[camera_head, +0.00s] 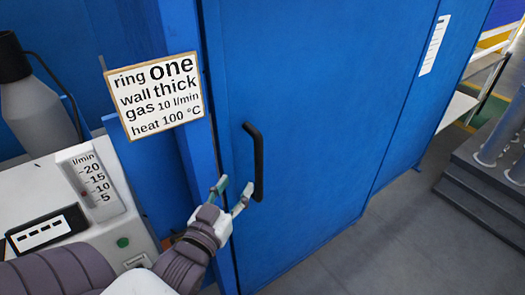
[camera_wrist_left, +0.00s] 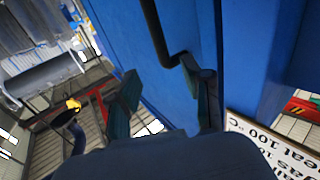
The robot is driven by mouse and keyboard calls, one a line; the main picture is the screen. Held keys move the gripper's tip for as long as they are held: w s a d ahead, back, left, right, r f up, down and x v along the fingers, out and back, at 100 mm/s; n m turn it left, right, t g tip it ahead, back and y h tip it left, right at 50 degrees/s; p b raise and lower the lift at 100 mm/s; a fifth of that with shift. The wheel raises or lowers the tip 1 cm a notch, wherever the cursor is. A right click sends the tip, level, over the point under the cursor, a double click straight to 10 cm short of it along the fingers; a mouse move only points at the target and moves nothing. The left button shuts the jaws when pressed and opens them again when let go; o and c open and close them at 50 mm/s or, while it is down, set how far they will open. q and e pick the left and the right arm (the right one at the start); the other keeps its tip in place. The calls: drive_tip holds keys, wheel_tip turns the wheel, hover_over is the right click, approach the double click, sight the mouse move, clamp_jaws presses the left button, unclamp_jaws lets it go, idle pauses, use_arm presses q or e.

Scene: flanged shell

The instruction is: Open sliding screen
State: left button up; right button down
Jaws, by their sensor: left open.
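The sliding screen (camera_head: 310,100) is a large blue panel filling the middle of the head view. Its black upright bar handle (camera_head: 256,160) is near the panel's left edge. My left gripper (camera_head: 233,188) is open and empty, with its fingertips just left of the handle's lower part. In the left wrist view, the dark handle (camera_wrist_left: 155,28) lies ahead of the open left gripper (camera_wrist_left: 160,75), its lower end close to one fingertip. I cannot tell if they touch. My right gripper is not in view.
A sign (camera_head: 155,95) hangs left of the screen above a white control box (camera_head: 105,235) with a flow scale and green button. A grey gas bottle (camera_head: 40,110) stands behind the box. Dark steps (camera_head: 485,180) are at the right. Grey floor (camera_head: 365,250) in front is clear.

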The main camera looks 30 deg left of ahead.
use_arm(q)
drive_tip(key=b, duration=0.5)
approach(256, 154)
drive_tip(key=w, duration=0.3)
drive_tip(key=w+p, duration=0.1)
drive_tip(key=w, duration=0.1)
drive_tip(key=w+a+p, duration=0.1)
drive_tip(key=w, duration=0.1)
drive_tip(key=w+p, duration=0.1)
drive_tip(key=w, duration=0.2)
drive_tip(key=shift+a, duration=0.4)
drive_tip(key=shift+w+f, duration=0.15)
drive_tip(key=shift+w, duration=0.35)
clamp_jaws()
